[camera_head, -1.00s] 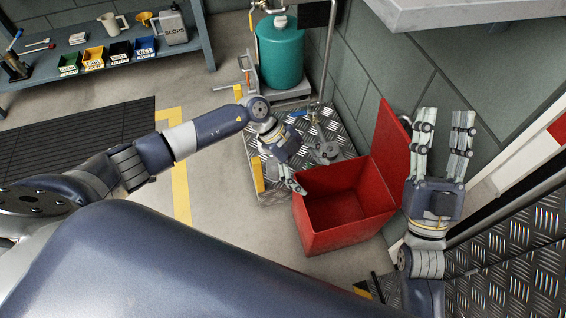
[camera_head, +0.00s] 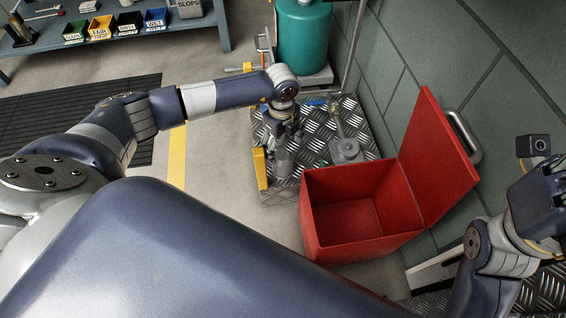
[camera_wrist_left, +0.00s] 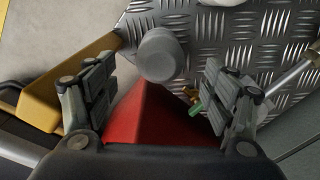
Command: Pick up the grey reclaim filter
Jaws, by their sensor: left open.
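The grey reclaim filter appears to be the small grey cylinder (camera_head: 284,163) standing on the tread-plate platform, left of the red bin. In the left wrist view its round grey top (camera_wrist_left: 160,53) lies between and just beyond my fingers. My left gripper (camera_head: 283,138) points down right above it in the head view. In the left wrist view the left gripper (camera_wrist_left: 160,75) is open, with a finger on either side and nothing held. My right gripper (camera_head: 545,195) is at the right edge of the head view, partly cut off, and its finger state is unclear.
An open red bin (camera_head: 313,217) stands close by, its lid raised to the right. A yellow piece (camera_head: 260,168) is at the platform's left edge. A grey fitting (camera_head: 345,151) stands right of the filter. A teal tank (camera_head: 303,35) stands behind.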

